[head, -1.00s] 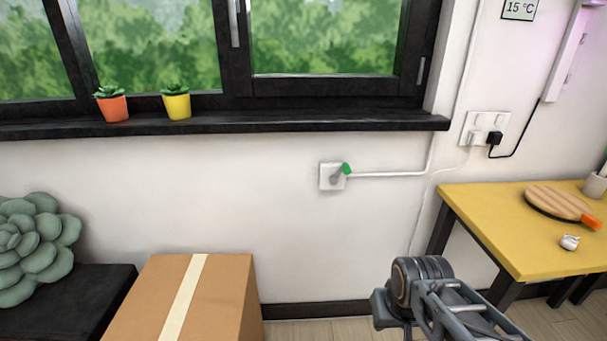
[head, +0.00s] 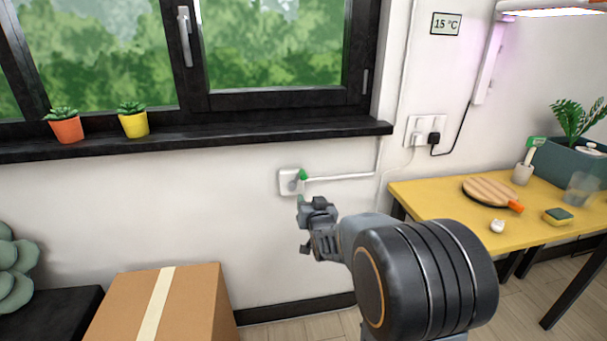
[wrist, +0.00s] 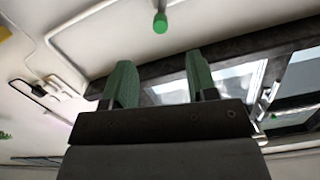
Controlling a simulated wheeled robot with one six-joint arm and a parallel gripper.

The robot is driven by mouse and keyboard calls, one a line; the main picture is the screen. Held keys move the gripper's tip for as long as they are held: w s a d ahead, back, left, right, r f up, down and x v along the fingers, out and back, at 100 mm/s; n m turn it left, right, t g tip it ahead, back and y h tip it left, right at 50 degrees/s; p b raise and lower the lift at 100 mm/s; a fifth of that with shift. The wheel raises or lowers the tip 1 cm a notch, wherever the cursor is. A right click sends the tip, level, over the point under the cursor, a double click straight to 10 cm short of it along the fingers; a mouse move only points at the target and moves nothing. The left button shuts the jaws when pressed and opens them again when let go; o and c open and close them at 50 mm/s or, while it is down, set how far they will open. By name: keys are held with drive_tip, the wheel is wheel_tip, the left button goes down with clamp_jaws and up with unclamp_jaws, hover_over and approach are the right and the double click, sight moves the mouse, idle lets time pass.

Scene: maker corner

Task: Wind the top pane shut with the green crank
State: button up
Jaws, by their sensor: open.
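The crank (head: 292,182) is on a white wall plate below the sill, with a green knob (head: 303,175) at the upper right of its grey arm. A white conduit runs from it up to the window. In the wrist view the green knob (wrist: 160,22) hangs at the top, beyond the fingers and between their lines. My gripper (head: 303,203) is just below the crank in the head view, apart from the knob in the wrist view. Its two green-padded fingers (wrist: 162,80) are open and empty. The window's upper part is cut off, so I cannot see the top pane.
A dark sill (head: 200,136) with two potted succulents juts out above the crank. A cardboard box (head: 200,300) stands at lower left. A yellow table (head: 440,208) with a round board (head: 490,191) is on the right. The wall around the crank is bare.

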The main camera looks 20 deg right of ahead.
sight(304, 178)
drive_tip(key=shift+t, duration=0.4)
drive_tip(key=w+d, duration=0.1)
drive_tip(key=w, duration=0.3)
drive_tip(key=w+d, duration=0.1)
drive_tip(key=w, duration=0.4)
drive_tip(key=w+d, duration=0.1)
drive_tip(key=w, duration=0.4)
drive_tip(key=shift+d+r, duration=0.15)
drive_tip(key=shift+r, duration=0.2)
clamp_jaws()
